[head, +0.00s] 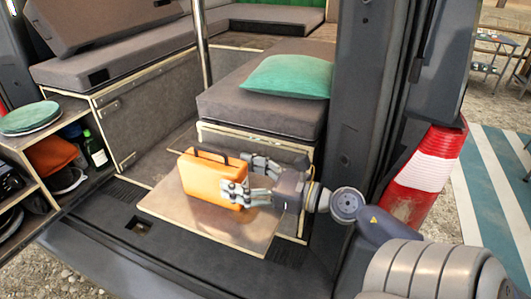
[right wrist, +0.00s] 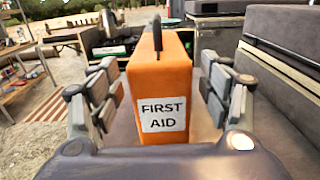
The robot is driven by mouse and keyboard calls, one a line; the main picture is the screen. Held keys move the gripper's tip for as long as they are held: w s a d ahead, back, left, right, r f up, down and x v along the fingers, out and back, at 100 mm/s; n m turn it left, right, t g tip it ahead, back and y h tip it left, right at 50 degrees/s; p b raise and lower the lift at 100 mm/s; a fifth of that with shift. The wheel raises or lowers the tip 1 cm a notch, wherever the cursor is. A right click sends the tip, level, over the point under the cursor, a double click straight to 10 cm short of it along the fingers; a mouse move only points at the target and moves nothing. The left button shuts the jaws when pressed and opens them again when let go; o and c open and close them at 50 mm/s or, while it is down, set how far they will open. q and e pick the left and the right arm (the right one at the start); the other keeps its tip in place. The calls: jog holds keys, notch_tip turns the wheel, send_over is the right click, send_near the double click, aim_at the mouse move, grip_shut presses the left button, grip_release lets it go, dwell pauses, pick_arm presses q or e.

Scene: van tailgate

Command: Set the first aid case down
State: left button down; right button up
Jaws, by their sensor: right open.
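The orange first aid case (head: 208,178) stands upright on a light wooden board (head: 165,210) on the van floor, its dark handle on top. In the right wrist view the case (right wrist: 163,90) shows its narrow end with a white "FIRST AID" label. My right gripper (head: 240,175) comes in from the right and is open, its fingers on either side of the case's near end. In the right wrist view there are gaps between the gripper fingers (right wrist: 160,100) and the case's sides. My left gripper is not in view.
A grey bench with a green pillow (head: 288,76) stands behind the case. A shelf at the left holds green plates (head: 30,118) and a green bottle (head: 95,148). A thin metal pole (head: 202,45) rises behind. The van's door pillar (head: 360,100) is close to my right arm.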

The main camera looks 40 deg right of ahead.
jog(key=b+v, duration=0.1)
jog(key=v, duration=0.4)
jog(key=shift+f+b, duration=0.1)
jog(key=shift+b, duration=0.3)
jog(key=shift+s+d, duration=0.25)
jog(key=shift+s, duration=0.4)
